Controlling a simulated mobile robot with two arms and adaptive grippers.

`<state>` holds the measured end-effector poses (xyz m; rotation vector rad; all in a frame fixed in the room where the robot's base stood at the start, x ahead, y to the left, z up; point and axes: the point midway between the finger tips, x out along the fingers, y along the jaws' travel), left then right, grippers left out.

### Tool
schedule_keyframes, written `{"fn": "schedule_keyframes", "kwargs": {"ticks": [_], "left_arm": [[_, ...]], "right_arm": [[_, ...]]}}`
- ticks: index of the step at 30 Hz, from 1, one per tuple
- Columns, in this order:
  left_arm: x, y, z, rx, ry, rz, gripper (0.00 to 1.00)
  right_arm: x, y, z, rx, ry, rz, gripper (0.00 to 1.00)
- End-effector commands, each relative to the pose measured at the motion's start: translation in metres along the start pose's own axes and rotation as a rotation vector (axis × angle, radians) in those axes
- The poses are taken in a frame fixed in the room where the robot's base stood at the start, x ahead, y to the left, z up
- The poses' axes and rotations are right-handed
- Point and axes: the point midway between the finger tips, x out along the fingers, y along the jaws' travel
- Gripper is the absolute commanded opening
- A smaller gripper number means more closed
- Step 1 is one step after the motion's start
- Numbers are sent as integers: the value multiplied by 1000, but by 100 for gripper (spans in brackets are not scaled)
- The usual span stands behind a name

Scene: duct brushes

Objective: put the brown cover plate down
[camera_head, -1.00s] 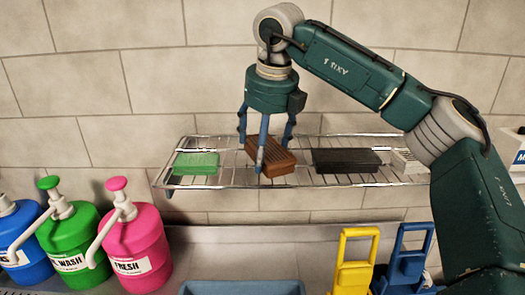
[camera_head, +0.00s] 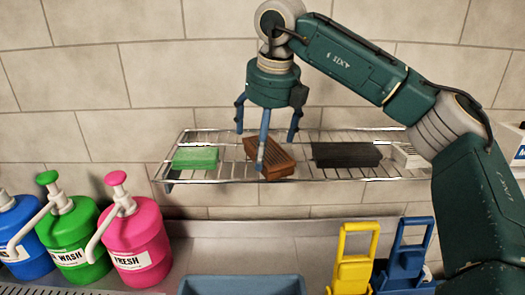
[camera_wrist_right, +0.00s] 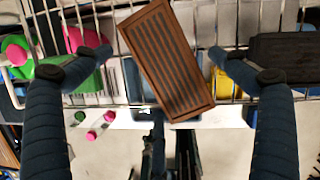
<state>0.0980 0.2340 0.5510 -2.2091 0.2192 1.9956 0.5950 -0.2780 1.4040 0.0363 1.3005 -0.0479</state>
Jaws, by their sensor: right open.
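The brown cover plate (camera_head: 270,158) is a ribbed rectangular block lying at a slant on the wire rack (camera_head: 222,178). In the right wrist view the brown cover plate (camera_wrist_right: 168,60) lies on the rack's wires, between the spread fingers and apart from them. My right gripper (camera_head: 265,150) is above the plate, pointing down, open and empty; its fingers also show in the right wrist view (camera_wrist_right: 160,60). One finger covers part of the plate in the head view. My left gripper is not in view.
On the rack, a green block (camera_head: 195,158) lies left of the plate, a black block (camera_head: 345,154) right, and a white one (camera_head: 405,156) at the right end. Below stand pump bottles (camera_head: 138,240), a blue bin (camera_head: 243,285), and yellow (camera_head: 353,262) and blue (camera_head: 405,262) holders.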

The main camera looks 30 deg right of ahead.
Motion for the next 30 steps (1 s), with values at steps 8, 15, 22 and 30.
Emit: {"fn": "schedule_keyframes", "kwargs": {"ticks": [8,15,22,30], "left_arm": [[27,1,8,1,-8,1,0],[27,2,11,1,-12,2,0],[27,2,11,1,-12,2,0],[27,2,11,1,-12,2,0]], "right_arm": [[-59,2,0,-1,-6,2,97],[-94,0,0,-1,-2,-1,97],[-100,0,0,-1,-1,0,97],[-100,1,0,-1,-1,0,97]]}}
